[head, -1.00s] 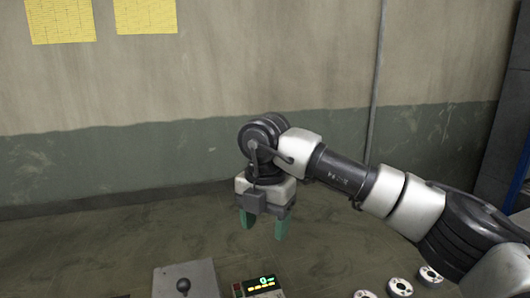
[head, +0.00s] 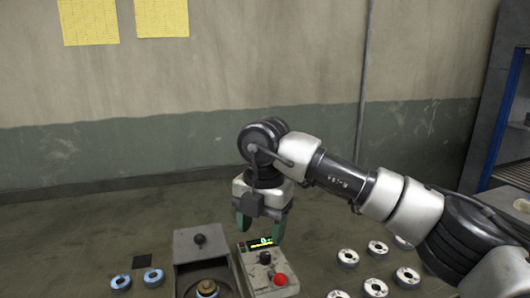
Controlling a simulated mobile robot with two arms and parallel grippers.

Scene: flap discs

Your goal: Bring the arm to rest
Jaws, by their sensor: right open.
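My right gripper (head: 260,227) shows in the head view with green fingertips pointing down. It is open, and nothing shows between its fingers. My right arm comes in from the right edge. My left gripper does not show.
A grey machine (head: 203,243) with a black knob stands left of the control box. Several white-and-black discs (head: 348,257) lie at the right, and two blue discs (head: 153,277) lie at the left beside a black square (head: 142,261). A shelf (head: 515,145) stands far right.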

